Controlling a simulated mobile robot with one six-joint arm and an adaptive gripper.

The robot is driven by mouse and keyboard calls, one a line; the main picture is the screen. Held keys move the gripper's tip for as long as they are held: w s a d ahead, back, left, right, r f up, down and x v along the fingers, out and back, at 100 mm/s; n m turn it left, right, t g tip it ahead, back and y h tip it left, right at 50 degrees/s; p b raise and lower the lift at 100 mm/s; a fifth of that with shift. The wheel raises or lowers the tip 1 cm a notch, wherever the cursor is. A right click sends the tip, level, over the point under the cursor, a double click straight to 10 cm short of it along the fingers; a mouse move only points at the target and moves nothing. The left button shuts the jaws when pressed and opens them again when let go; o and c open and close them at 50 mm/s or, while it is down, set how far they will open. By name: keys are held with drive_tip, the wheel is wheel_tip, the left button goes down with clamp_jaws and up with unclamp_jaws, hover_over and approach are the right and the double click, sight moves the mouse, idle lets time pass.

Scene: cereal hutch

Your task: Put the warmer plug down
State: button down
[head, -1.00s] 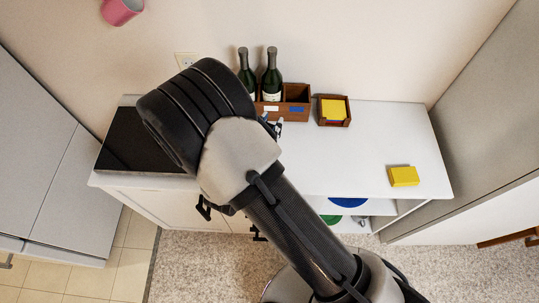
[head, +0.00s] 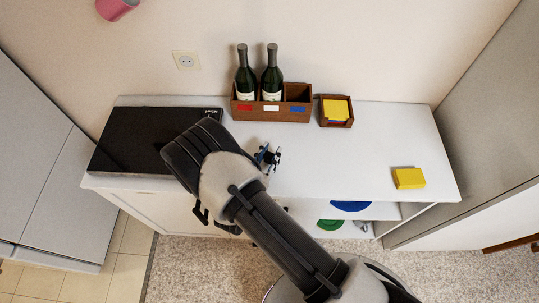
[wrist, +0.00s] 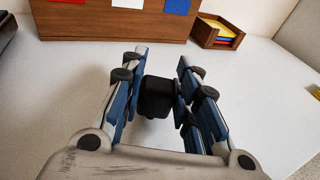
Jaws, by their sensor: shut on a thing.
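The warmer plug (wrist: 158,97) is a small black block between the fingertips of my gripper (wrist: 161,88) in the wrist view. The gripper is shut on it. In the head view my gripper (head: 268,157) is over the white counter (head: 335,165), in front of the wooden bottle crate and just right of the black warmer plate (head: 130,140). My arm hides the right part of the plate. I cannot tell whether the plug touches the counter. No cord shows clearly.
The wooden crate (head: 243,112) holds two dark bottles (head: 271,75) at the back. A note tray (head: 323,122) with yellow notes stands right of it. A yellow block (head: 408,178) lies at the right front. A wall socket (head: 186,61) is behind. The counter's middle is clear.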

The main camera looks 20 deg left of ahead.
drive_tip(key=shift+r, duration=0.1)
drive_tip(key=shift+f+b, duration=0.6)
drive_tip(key=shift+f, duration=0.05)
drive_tip(key=c, duration=1.2)
unclamp_jaws()
drive_tip(key=shift+r, duration=0.1)
